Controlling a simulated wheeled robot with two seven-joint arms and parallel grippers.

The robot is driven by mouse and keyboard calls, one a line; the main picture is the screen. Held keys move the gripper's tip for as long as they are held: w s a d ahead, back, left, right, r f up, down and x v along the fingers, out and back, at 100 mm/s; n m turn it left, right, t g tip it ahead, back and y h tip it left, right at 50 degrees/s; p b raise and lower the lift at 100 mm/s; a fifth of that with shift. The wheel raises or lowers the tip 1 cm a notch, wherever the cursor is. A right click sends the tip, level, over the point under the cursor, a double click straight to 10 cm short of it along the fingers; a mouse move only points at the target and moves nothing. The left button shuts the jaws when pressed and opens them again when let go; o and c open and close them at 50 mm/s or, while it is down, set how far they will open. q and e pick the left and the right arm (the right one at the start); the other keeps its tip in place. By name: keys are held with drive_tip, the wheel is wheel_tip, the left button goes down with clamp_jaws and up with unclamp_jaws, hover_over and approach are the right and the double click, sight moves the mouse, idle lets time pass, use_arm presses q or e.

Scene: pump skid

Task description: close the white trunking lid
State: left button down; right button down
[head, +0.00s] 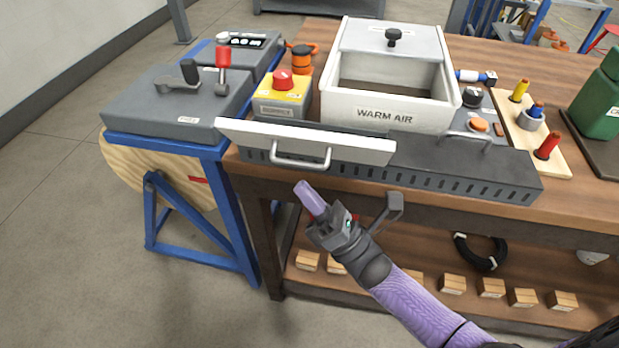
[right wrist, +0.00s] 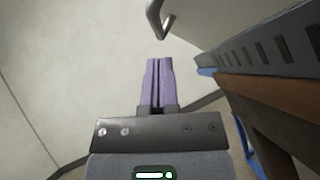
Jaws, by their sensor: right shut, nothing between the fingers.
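The white trunking lid (head: 240,132) is a long white panel with a metal bar handle (head: 300,162) on its face. It stands tilted up along the left part of the dark grey slotted trunking (head: 455,175), at the bench's front edge. My right gripper (head: 308,197) is shut and empty, its purple fingers in front of and below the handle, apart from it. In the right wrist view the closed fingers (right wrist: 158,82) point toward the bent end of the handle (right wrist: 158,20), with the slotted trunking (right wrist: 275,50) to the right. My left gripper is out of view.
A white warm air box (head: 385,115) stands behind the trunking. A yellow box with a red button (head: 283,92) is behind the lid. A second handle (head: 468,137) is at the trunking's right. A blue-framed stand (head: 170,140) is at left; the floor before it is clear.

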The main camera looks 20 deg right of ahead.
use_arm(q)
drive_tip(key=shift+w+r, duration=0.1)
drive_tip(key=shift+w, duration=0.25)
use_arm(e)
drive_tip(key=shift+w+d+r, duration=0.1)
drive_tip(key=shift+w+r, duration=0.05)
drive_tip(key=shift+r, duration=0.3)
drive_tip(key=shift+w+d+r, duration=0.1)
drive_tip(key=shift+w+r, duration=0.05)
drive_tip(key=shift+r, duration=0.25)
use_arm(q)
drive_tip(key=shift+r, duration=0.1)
